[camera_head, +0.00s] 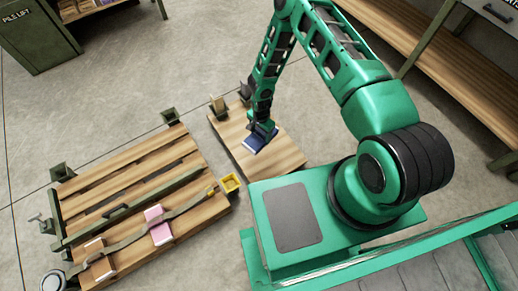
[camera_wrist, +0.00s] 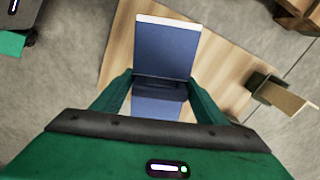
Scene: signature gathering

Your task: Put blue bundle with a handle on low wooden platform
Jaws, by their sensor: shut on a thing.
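The blue bundle (camera_head: 258,139) is over the low wooden platform (camera_head: 284,157), a flat board on the floor in the middle of the head view. My gripper (camera_head: 263,125) reaches down from above and is shut on the bundle. In the wrist view, the bundle (camera_wrist: 168,48) shows a flat blue face with a pale far edge, between the two green fingers of my gripper (camera_wrist: 160,92). The platform (camera_wrist: 118,58) is behind it.
A slatted pallet (camera_head: 88,195) with a strap, a pink-and-white bundle (camera_head: 157,224) and a pale bundle (camera_head: 99,258) lies at left. A bracket (camera_head: 218,104) stands at the board's far edge. Shelving is at right.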

